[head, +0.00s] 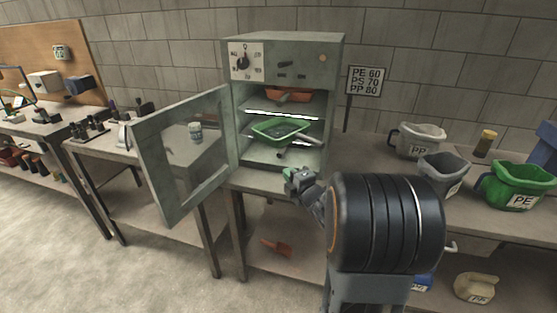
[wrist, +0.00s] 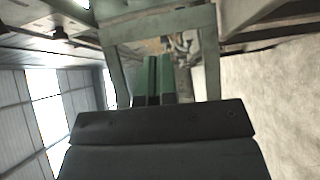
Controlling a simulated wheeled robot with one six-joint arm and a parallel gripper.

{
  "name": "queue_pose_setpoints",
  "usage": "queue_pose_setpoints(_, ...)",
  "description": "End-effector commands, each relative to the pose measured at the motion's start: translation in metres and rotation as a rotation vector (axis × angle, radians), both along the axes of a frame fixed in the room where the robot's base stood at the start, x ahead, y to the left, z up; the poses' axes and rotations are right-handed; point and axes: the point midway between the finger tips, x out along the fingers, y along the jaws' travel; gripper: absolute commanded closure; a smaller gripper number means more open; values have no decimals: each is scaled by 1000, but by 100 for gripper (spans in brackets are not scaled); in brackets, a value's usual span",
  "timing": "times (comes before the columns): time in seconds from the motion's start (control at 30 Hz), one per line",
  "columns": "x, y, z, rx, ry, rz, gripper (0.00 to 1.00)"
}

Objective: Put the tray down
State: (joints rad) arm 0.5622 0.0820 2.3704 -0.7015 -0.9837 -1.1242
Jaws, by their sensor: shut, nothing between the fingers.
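A green tray (head: 272,131) is inside the open grey oven (head: 240,103), on or just above the middle shelf. It looks slightly tilted, and I cannot tell whether it rests flat. The tray cannot be made out in the wrist view.
The oven door (head: 146,150) stands open to the left. An orange tray (head: 288,95) is on the shelf above. A sign (head: 365,80) reads PE 60, PS 70, PP 80. Grey and green jugs (head: 518,180) stand on the right bench. An orange item (head: 276,246) lies on the lower shelf.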

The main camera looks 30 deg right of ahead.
Motion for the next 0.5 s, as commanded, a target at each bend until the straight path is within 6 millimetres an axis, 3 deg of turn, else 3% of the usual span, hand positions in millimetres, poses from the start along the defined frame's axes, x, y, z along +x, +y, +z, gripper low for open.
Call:
queue_pose_setpoints(0.17, 15, 0, -2, -25, -24, 20, 100)
queue_pose_setpoints(0.5, 79, 2, -1, -23, -23, 20, 100)
